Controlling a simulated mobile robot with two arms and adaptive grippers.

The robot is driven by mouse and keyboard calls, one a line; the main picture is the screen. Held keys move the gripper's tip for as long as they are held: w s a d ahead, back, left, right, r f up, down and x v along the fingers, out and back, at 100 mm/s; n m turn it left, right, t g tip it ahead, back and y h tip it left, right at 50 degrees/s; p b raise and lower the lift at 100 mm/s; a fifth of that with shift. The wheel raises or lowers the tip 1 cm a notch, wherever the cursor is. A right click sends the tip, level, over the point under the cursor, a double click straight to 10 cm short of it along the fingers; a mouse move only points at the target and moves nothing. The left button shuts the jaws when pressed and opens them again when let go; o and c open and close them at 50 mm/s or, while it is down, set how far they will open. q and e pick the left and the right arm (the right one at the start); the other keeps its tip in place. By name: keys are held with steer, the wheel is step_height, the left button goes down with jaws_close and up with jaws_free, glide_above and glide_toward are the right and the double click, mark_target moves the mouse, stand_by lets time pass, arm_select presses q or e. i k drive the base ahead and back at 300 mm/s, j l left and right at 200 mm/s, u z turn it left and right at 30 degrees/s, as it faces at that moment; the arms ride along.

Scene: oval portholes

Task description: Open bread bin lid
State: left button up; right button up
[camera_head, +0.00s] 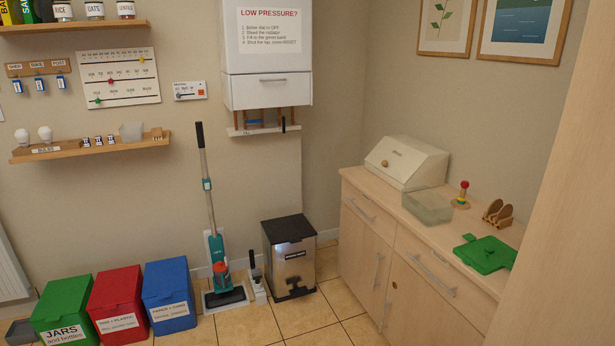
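The bread bin (407,162) is a cream box with a sloped front and a small round wooden knob (385,163). It stands at the far end of the wooden sideboard, right of the middle in the head view. Its sloped lid (396,158) looks shut. Neither of my grippers shows in this view, so nothing is seen touching the bin.
On the sideboard (409,240) stand a clear tub (427,207) right by the bin, a small toy with a red knob (462,193), a wooden rack (497,213) and a green board (486,254). A pedal bin (290,257) stands left of the sideboard. Tiled floor is free in front.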

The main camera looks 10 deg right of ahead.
mark_target(398, 160)
steer(key=i+j+z, duration=0.25)
steer(key=i+z, duration=0.25)
steer(key=i+j+z, duration=0.5)
